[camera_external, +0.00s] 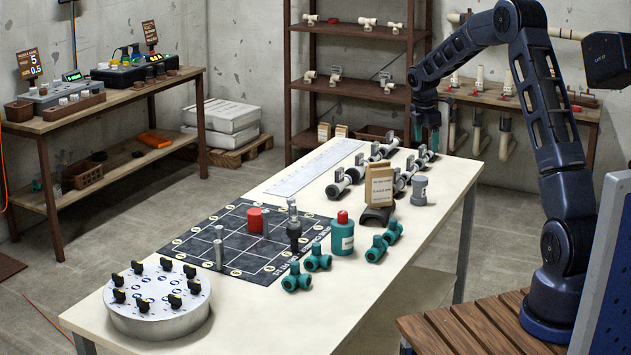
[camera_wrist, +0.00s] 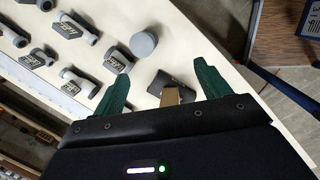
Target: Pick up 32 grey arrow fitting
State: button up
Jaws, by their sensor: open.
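Several grey fittings with dark labelled blocks on top stand in rows on the cream table; one is the fitting (camera_external: 340,184) at the near left of the group. In the wrist view, a grey fitting (camera_wrist: 118,60) lies just beyond the left fingertip, and another grey fitting (camera_wrist: 68,25) lies farther to the upper left. The numbers and arrows on them are too small to read, so I cannot tell which is 32. My gripper (camera_external: 427,140) has teal fingers and hangs above the far right of the group. In the wrist view my gripper (camera_wrist: 162,68) is open and empty.
A grey round jar (camera_external: 419,190) and a tan card on a black stand (camera_external: 378,214) stand beside the fittings. Teal fittings (camera_external: 376,250), a teal bottle (camera_external: 342,236), a dark grid mat (camera_external: 200,240) and a round silver plate (camera_external: 157,308) occupy the nearer table.

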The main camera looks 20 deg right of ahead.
aim_at(420, 189)
jog(key=w+f+n, duration=0.1)
jog(key=f, duration=0.2)
jog(key=w+f+n, duration=0.1)
jog(key=w+f, duration=0.1)
jog(key=f, duration=0.1)
jog(key=w+f, duration=0.2)
jog(key=f, duration=0.1)
jog(key=shift+w+f+n+g, duration=0.2)
jog(key=shift+w+n+g, duration=0.1)
jog(key=shift+n, duration=0.1)
jog(key=f, duration=0.3)
jog(key=d+f, duration=0.1)
jog(key=f, duration=0.6)
jog(key=shift+w+d+f, duration=0.2)
jog(key=shift+d, duration=0.15)
jog(key=shift+c, duration=0.3)
jog(key=c, duration=1.1)
